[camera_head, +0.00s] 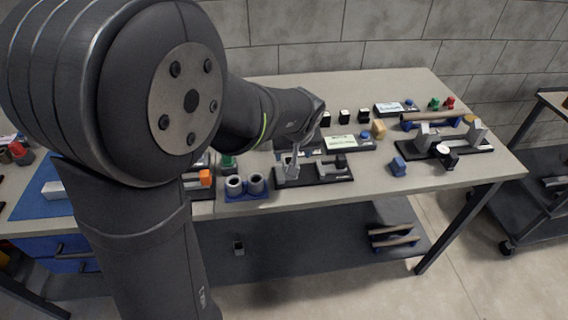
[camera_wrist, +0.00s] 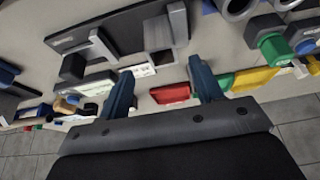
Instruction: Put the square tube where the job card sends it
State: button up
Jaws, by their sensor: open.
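My gripper (camera_wrist: 160,92) is open in the wrist view, with nothing held between its two blue-grey fingers. In the head view my own arm hides most of it. A pale bar (camera_head: 54,189) lies on the blue mat at the far left; it may be the square tube, but I cannot tell its section. A white card (camera_head: 340,142) stands in a dark holder at the middle of the bench, and another card (camera_head: 390,108) stands farther back. Their print is too small to read. A dark fixture (camera_head: 320,172) with grey blocks is below my wrist; it also shows in the wrist view (camera_wrist: 82,25).
A blue holder with two grey rings (camera_head: 246,195) stands at the front edge. A second black fixture (camera_head: 470,147) and a blue block (camera_head: 398,167) are to the right. Green and red parts (camera_head: 441,103) stand at the back right. Bare bench shows at front right.

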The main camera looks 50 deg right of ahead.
jog(key=shift+a+x, duration=0.15)
jog(key=shift+x, duration=1.3)
jog(key=shift+a+x, duration=0.15)
jog(key=shift+x, duration=1.3)
grip_shut()
